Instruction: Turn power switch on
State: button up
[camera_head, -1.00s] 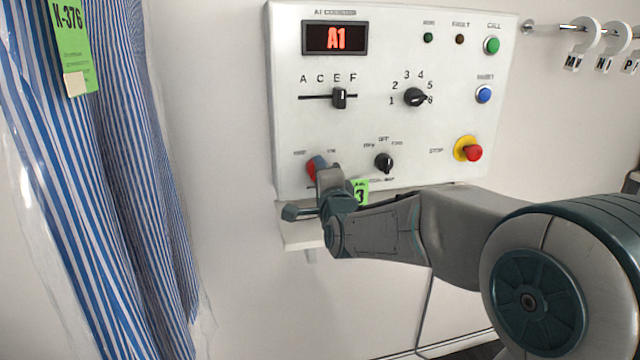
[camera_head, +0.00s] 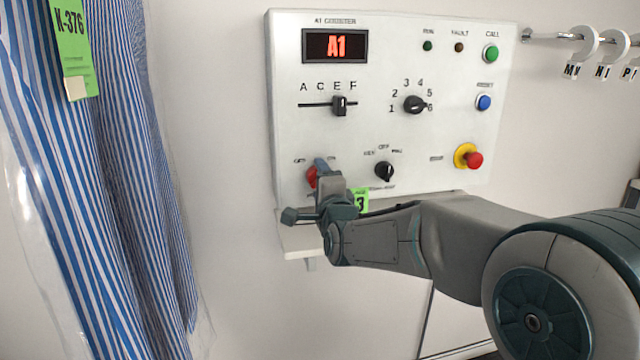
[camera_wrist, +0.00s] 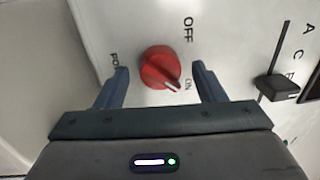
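The power switch is a red rotary knob (camera_wrist: 160,67) on the white panel. In the wrist view its white pointer mark points to the lower right, toward the ON label; the OFF label is at the top. My gripper (camera_wrist: 161,72) is open, with one blue finger on each side of the knob and a visible gap to it on both sides. In the head view the knob (camera_head: 311,177) shows at the panel's lower left, partly hidden by my gripper (camera_head: 322,172).
The control panel (camera_head: 345,150) also carries a slider (camera_head: 339,105), a black numbered dial (camera_head: 414,104), another black selector (camera_head: 384,171) and a red stop button (camera_head: 474,160). A green tag (camera_head: 360,200) sits below. Striped garments (camera_head: 90,200) hang at the left.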

jog(key=shift+s, duration=0.1)
jog(key=v, duration=1.3)
jog(key=shift+s, duration=0.3)
jog(key=shift+d, duration=0.15)
jog(key=s+d+n+g+h+p, duration=0.2)
jog(key=s+d+n+g+p, duration=0.5)
jog(key=s, duration=0.3)
jog(key=s+d+n+g+h+p, duration=0.3)
jog(key=s+d+n+g+p, duration=0.4)
jog(key=s+p, duration=0.3)
jog(key=shift+s+d+f+n+g, duration=0.2)
jog(key=shift+f+n+g, duration=0.15)
jog(key=shift+g, duration=0.35)
jog(key=shift+a, duration=0.1)
jog(key=shift+c, duration=0.4)
